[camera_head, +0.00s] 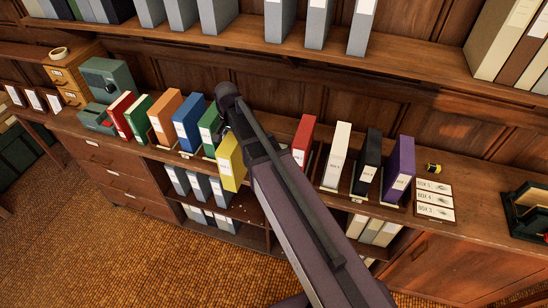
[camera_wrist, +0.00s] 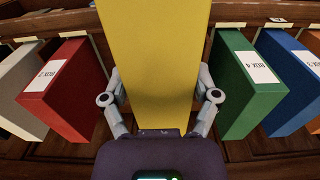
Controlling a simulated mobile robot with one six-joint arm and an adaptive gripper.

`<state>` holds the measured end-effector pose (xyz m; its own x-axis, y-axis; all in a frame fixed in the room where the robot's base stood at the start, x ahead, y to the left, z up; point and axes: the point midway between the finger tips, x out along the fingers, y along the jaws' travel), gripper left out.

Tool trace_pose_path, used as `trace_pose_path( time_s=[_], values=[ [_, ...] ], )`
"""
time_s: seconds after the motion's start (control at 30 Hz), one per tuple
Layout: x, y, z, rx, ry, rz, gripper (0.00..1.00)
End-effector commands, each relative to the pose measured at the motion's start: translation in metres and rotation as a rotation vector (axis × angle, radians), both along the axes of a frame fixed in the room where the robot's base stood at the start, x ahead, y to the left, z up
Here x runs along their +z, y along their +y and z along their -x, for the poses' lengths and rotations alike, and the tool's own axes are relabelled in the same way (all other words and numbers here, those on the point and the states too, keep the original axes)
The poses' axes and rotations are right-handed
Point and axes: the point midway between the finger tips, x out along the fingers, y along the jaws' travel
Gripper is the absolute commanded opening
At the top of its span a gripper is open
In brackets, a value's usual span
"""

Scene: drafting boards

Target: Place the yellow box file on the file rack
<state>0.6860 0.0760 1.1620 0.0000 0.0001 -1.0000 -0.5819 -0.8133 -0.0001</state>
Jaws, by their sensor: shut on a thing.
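The yellow box file (camera_head: 231,161) is upright in my gripper, in front of the row of files on the long wooden counter. In the wrist view the yellow box file (camera_wrist: 155,60) stands between the two fingers of my gripper (camera_wrist: 160,98), which are shut on its sides. The file rack (camera_head: 330,184) holds coloured files in slots along the counter. In the wrist view a red file (camera_wrist: 68,90) is to the left of the yellow file and a green file (camera_wrist: 246,85) to the right. My arm hides part of the rack between them in the head view.
Blue (camera_head: 187,122), orange (camera_head: 165,118), white (camera_head: 336,155), black (camera_head: 367,162) and purple (camera_head: 399,170) files stand along the counter. A label board (camera_head: 434,199) lies at the right. A shelf (camera_head: 300,55) with grey files runs above.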

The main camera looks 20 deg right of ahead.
Motion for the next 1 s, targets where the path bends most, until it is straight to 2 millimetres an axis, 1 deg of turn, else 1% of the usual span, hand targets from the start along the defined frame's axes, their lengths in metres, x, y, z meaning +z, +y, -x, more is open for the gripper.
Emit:
trace_pose_path(
  time_s=[0.13,0.27,0.37,0.9,1.0],
  values=[
    [0.000,-0.002,-0.003,-0.001,0.000,0.000,0.17],
    [-0.001,-0.006,-0.013,-0.002,0.000,0.000,0.17],
    [-0.003,-0.012,-0.025,-0.003,0.000,0.000,0.17],
    [-0.011,-0.055,-0.107,-0.004,0.000,0.000,0.17],
    [-0.013,-0.061,-0.119,-0.004,0.000,0.000,0.17]
  ],
)
